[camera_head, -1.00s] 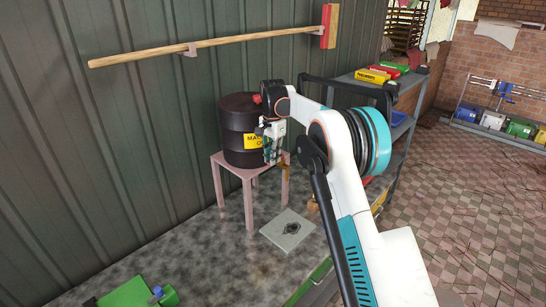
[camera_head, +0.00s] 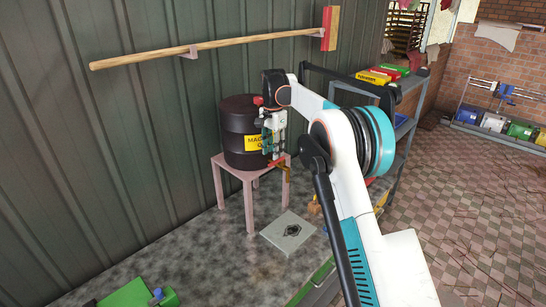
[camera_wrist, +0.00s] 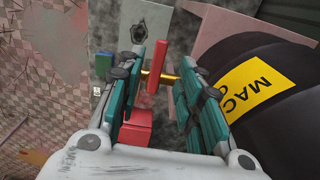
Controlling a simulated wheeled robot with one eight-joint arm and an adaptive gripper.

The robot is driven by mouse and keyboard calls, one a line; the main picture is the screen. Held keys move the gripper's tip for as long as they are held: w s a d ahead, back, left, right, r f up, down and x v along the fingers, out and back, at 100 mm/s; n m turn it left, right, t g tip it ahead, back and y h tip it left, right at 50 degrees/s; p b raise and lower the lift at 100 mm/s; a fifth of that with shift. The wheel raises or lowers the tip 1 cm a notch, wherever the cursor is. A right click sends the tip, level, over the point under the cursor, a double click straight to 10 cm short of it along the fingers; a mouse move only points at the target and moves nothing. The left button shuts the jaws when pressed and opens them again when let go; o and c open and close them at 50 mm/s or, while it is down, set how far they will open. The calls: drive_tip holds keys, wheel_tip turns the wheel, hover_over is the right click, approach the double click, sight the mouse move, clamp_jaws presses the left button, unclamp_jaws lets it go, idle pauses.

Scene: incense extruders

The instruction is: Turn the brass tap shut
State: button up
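The brass tap (camera_head: 286,171) sticks out low on the front of a black drum (camera_head: 238,118) with a yellow label. Its red lever handle (camera_head: 277,162) shows just below my gripper (camera_head: 273,151). In the wrist view, the red handle (camera_wrist: 153,82) lies between the two teal fingers of my gripper (camera_wrist: 167,72), with the brass tap (camera_wrist: 172,79) running crosswise beside it. The fingers are apart, with gaps between them and the handle. Whether either finger touches the tap is unclear. The drum (camera_wrist: 240,75) is close beside the right-hand finger.
The drum stands on a pink stool (camera_head: 248,178) against the corrugated wall (camera_head: 100,150). A grey shelf (camera_head: 408,110) with coloured boxes is on the right.

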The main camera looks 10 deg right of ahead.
sight(274, 164)
wheel_tip(274, 164, up, 8)
idle(0.5)
drive_tip(key=s+d+n+t+b, duration=0.25)
drive_tip(key=s+b, duration=0.35)
drive_tip(key=s, duration=0.6)
drive_tip(key=s+d+n+t+b, duration=0.1)
drive_tip(key=s+n+b, duration=0.35)
drive_tip(key=s, duration=0.75)
drive_tip(key=s+d+f+n+t+b, duration=0.1)
drive_tip(key=s+f+n+t+b, duration=0.2)
drive_tip(key=s+f+b, duration=0.8)
drive_tip(key=s+f+n, duration=0.1)
drive_tip(key=s+f, duration=1.2)
drive_tip(key=shift+s+f+t+b, duration=0.2)
drive_tip(key=shift+s+t+b, duration=0.15)
drive_tip(key=shift+s, duration=0.05)
